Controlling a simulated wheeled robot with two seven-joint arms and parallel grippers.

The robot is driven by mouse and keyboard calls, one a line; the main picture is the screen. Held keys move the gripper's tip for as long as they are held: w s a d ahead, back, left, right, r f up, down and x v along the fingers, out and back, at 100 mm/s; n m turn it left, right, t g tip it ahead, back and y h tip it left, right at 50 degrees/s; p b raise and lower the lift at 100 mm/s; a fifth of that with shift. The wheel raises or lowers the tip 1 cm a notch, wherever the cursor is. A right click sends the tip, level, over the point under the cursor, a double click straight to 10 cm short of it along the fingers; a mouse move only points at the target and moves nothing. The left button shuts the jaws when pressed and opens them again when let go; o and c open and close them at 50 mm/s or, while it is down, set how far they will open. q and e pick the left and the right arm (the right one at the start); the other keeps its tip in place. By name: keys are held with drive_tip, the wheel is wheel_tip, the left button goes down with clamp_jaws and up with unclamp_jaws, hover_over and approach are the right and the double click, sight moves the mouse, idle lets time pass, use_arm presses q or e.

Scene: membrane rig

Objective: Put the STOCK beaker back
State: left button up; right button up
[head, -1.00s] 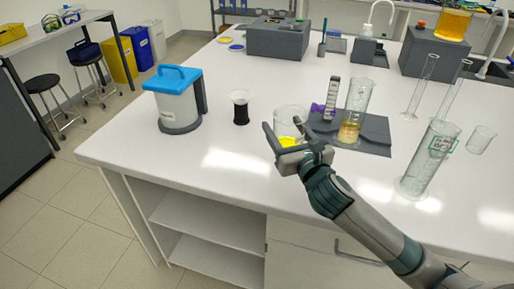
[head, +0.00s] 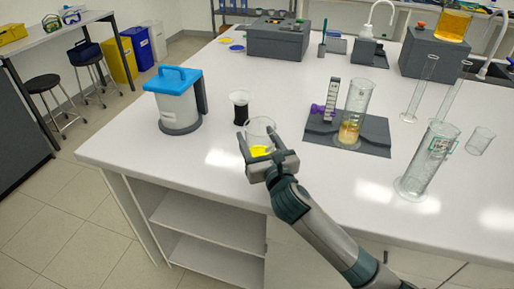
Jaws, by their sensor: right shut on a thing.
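My right gripper (head: 262,152) is shut on a clear glass beaker (head: 261,130) with yellow at its bottom. I take it for the STOCK beaker, but no writing on it can be read. It is upright above the front part of the white bench; the gripper hides its lower part, so I cannot tell whether it touches the bench. A small cup with a black lower part (head: 239,112) stands just behind and left of it. My left gripper is not in view.
A blue-lidded container (head: 178,105) stands at left. A dark mat (head: 371,141) at right carries a cylinder with amber liquid (head: 352,130) and a rack with a purple knob (head: 329,105). Tall glassware (head: 426,165) stands farther right. The bench between container and gripper (head: 222,150) is clear.

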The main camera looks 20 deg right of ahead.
wheel_tip(320, 180, down, 3)
drive_tip(key=shift+f, duration=0.35)
drive_tip(key=shift+f, duration=0.15)
drive_tip(key=o, duration=1.3)
